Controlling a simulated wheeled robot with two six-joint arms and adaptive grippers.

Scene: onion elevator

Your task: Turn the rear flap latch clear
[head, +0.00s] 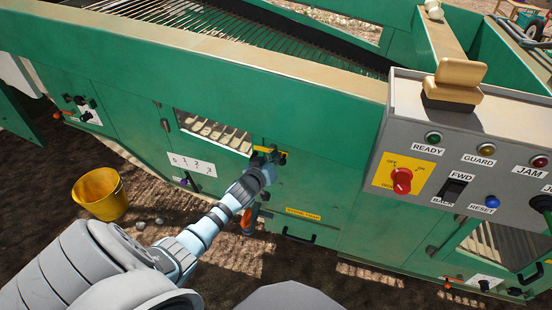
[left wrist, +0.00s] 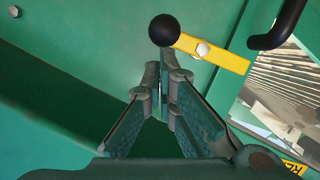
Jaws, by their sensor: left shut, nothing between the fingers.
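The yellow latch bar (left wrist: 225,57) is held by a bolt (left wrist: 202,48) on the green panel and ends in a black ball knob (left wrist: 164,30). In the left wrist view the bar slopes down from the knob to the right. The yellow latch also shows small in the head view (head: 270,150), partly hidden by my gripper. My left gripper (left wrist: 163,68) is shut and empty, its fingertips just below the knob; I cannot tell whether they touch it. In the head view my left gripper (head: 268,163) is at the latch. My right gripper is not in view.
A black handle (left wrist: 284,26) and a slatted opening (left wrist: 285,85) lie right of the latch in the wrist view. The grey control box (head: 450,150) juts out at the right of the head view. A yellow bucket (head: 100,193) stands on the soil at left.

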